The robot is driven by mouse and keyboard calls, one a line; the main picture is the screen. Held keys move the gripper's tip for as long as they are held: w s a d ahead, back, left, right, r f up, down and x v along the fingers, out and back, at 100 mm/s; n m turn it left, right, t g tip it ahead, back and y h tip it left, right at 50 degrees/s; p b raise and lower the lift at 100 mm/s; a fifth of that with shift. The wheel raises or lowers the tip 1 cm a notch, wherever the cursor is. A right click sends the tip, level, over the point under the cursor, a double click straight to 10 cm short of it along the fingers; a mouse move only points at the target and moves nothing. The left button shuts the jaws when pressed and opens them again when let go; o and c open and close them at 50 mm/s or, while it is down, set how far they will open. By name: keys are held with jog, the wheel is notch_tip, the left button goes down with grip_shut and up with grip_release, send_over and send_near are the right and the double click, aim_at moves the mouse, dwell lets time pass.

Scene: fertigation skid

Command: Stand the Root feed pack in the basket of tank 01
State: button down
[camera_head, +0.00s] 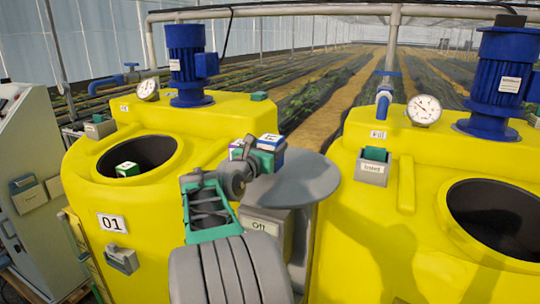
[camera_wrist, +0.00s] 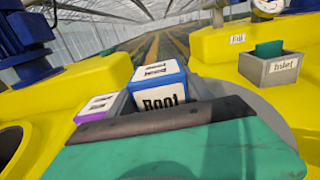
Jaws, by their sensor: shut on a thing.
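The Root pack (camera_wrist: 158,88) is a white and blue box lettered "Root", upright just beyond the dark finger edge in the wrist view. Its top also shows in the head view (camera_head: 270,140). My gripper (camera_head: 258,158) is shut on it, above or at the grey round plate (camera_head: 305,182) between the tanks; I cannot tell whether the pack touches the plate. Yellow tank 01 (camera_head: 155,225) stands on the left, with a round dark opening (camera_head: 150,147). A green and white pack (camera_head: 127,169) sits in that opening. The basket itself is not clearly visible.
A purple and white pack (camera_wrist: 97,107) stands left of the Root pack. A second yellow tank (camera_head: 370,240) stands right, with an open hole (camera_head: 500,215) and a grey holder (camera_head: 373,168) holding a green item. Blue motors (camera_head: 187,62) (camera_head: 500,80) and gauges rise behind the openings.

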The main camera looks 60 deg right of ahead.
jog(key=shift+f, duration=1.55)
jog(key=shift+f, duration=0.2)
jog(key=shift+c, duration=2.1)
grip_release()
